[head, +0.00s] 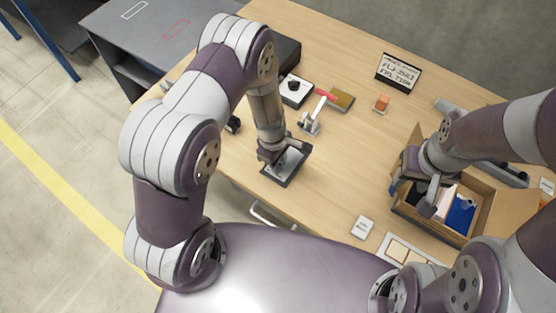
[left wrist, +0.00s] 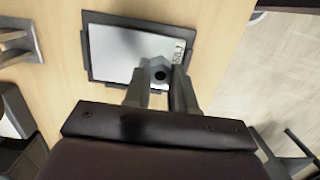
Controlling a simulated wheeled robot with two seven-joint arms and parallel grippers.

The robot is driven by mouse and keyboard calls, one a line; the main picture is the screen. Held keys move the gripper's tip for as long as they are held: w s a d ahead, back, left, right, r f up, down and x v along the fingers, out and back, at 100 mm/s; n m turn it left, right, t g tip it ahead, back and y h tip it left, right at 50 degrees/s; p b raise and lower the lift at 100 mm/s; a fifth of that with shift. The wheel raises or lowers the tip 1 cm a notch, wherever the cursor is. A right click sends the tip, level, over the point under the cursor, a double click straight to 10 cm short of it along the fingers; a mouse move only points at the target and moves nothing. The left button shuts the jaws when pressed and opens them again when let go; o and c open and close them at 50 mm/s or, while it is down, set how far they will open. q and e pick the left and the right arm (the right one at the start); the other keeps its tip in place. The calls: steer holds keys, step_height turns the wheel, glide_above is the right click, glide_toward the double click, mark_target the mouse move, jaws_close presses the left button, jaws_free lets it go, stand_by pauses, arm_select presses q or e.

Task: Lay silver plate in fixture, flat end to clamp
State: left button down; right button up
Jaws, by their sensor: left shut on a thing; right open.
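The silver plate (left wrist: 151,70) is a small grey piece with a dark round hole, between my left fingertips over a dark-rimmed tray (left wrist: 86,50). My left gripper (left wrist: 157,82) is shut on it; in the head view the gripper (head: 270,156) hides most of the piece. I cannot tell whether the plate touches the tray floor, or which end is flat. The clamp (head: 310,122) with a red handle stands behind the tray, beside a brownish block (head: 343,99) that looks like the fixture. My right gripper (head: 432,196) is open at the cardboard box (head: 402,211).
A blue item (head: 461,214) and a pale item lie in the cardboard box. A white box with a black knob (head: 294,90), a small orange block (head: 381,103) and a sign (head: 398,72) stand further back.

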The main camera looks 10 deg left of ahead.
arm_select(q)
steer(key=shift+d+f, duration=0.1)
steer(key=shift+f, duration=0.05)
steer(key=c, duration=0.9)
jaws_free()
steer(key=shift+s, duration=0.1)
steer(key=shift+c, duration=0.2)
step_height(320, 180, up, 12)
steer(key=a+r, duration=0.1)
steer(key=a, duration=0.1)
steer(key=s+a+r+m+t+y, duration=0.1)
steer(key=s+a+r+m, duration=0.4)
steer(key=m, duration=0.9)
steer(key=s+r, duration=0.3)
steer(key=r, duration=0.1)
steer(key=shift+s+a+r+t, duration=0.15)
steer(key=shift+s+a+t, duration=0.05)
steer(key=shift+t, duration=0.2)
